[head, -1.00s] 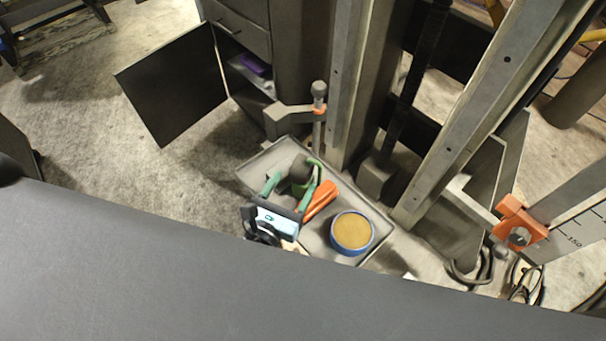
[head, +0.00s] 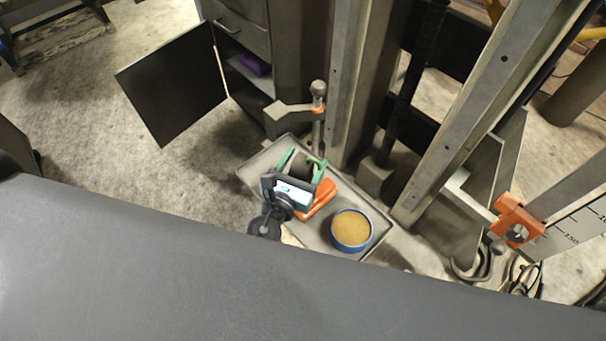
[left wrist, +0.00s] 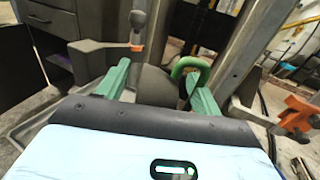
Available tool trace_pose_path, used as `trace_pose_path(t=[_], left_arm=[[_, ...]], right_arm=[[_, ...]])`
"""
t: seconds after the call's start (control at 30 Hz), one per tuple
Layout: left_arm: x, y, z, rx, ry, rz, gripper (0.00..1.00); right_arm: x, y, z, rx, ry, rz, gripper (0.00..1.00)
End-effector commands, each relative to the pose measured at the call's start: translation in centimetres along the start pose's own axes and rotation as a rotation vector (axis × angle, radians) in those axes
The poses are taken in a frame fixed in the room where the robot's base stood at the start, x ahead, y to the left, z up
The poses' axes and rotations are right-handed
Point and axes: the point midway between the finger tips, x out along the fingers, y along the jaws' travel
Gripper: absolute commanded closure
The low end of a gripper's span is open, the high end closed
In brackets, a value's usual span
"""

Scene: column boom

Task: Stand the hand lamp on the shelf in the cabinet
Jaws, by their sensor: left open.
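The hand lamp, as far as I can tell a dark grey rounded body with a green hooked handle, is in the grey tray (head: 262,162). It shows in the left wrist view (left wrist: 155,86), partly hidden behind my gripper. My left gripper (head: 305,161), with green fingers, is over the tray. Its fingers are open, one on each side of the lamp; I cannot tell whether they touch it. The cabinet (head: 238,40) stands at the back with its door (head: 172,85) swung open to the left. Its shelf (head: 247,79) shows inside. My right gripper is not in view.
An orange object (head: 321,199) and a blue-rimmed round tin (head: 351,231) lie in the tray beside the gripper. A purple item (head: 255,63) is on the cabinet shelf. A post with a round knob (head: 318,88) and tall metal columns stand behind the tray.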

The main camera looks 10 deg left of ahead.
Motion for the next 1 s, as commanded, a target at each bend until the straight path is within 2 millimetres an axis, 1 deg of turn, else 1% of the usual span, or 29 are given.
trace_pose_path(t=[0.03,0.13,0.37,0.4,0.8,0.83,0.87,1.0], left_arm=[[0.69,-0.04,0.12,0.000,-0.002,0.000,0.35],[1.35,-0.06,0.05,-0.002,0.000,-0.001,0.35],[1.51,-0.06,-0.02,-0.002,0.001,-0.001,0.35],[1.51,-0.06,-0.02,-0.002,0.001,-0.001,0.36],[1.48,-0.04,-0.02,-0.002,0.001,-0.001,0.88],[1.51,-0.04,0.05,-0.002,-0.001,-0.001,0.90],[1.51,-0.04,0.05,-0.002,-0.001,-0.001,0.94],[1.50,-0.04,0.06,-0.002,-0.001,-0.001,0.94]], right_arm=[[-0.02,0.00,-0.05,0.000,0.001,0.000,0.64],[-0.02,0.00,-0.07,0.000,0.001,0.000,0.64],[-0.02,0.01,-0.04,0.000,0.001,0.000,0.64],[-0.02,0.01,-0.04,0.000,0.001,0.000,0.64],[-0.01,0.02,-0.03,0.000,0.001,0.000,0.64],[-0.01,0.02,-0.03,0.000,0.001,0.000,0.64],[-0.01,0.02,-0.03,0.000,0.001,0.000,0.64],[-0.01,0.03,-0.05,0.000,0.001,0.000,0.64]])
